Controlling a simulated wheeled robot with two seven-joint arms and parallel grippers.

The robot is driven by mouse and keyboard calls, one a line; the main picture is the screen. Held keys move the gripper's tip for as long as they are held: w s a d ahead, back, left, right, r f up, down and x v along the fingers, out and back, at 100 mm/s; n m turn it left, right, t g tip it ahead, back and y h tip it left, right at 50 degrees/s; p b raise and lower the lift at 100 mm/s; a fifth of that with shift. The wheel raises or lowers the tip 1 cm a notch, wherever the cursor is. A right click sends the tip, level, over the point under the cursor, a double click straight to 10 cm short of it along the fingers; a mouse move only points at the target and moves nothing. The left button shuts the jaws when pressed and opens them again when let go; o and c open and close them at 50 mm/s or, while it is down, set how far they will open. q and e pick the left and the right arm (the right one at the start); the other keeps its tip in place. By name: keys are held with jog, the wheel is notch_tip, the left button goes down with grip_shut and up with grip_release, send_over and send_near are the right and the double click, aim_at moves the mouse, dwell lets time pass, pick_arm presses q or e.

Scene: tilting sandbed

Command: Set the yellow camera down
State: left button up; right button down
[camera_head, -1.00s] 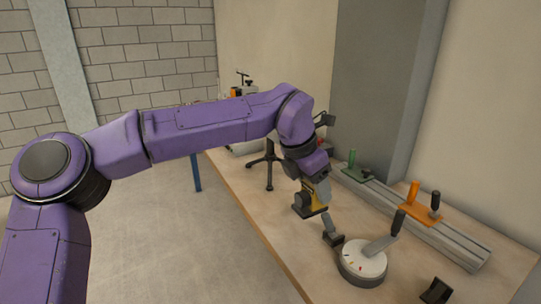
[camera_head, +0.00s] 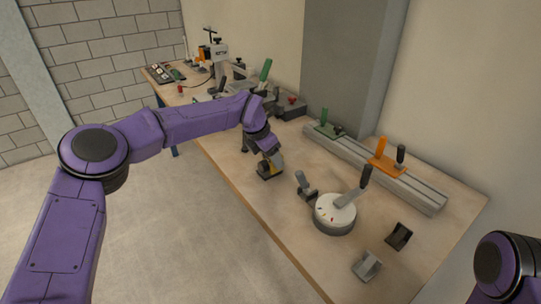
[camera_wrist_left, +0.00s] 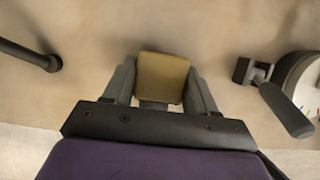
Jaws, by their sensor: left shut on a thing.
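The yellow camera (camera_head: 276,161) is at the end of my left arm in the head view, at the near edge of the wooden bench, with a dark part below its yellow face. In the left wrist view, the yellow camera (camera_wrist_left: 162,77) sits between the two grey fingers. My left gripper (camera_head: 269,153) is shut on it; the fingers (camera_wrist_left: 162,85) touch its two sides. I cannot tell whether its underside touches the bench top. Part of my right arm shows at the lower right of the head view, but its gripper is outside the frame.
A round white-topped dial base (camera_head: 335,212) with a dark-handled lever stands right of the camera, with a small grey stand (camera_head: 306,188) between. A grey rail (camera_head: 380,172) carries green and orange handled pieces. Two small angled blocks (camera_head: 367,265) lie nearer. Bare bench (camera_head: 250,195) lies around the camera.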

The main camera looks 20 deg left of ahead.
pick_arm(q)
jog(key=o, duration=1.4)
jog(key=v, duration=1.2)
jog(key=shift+r, duration=0.1)
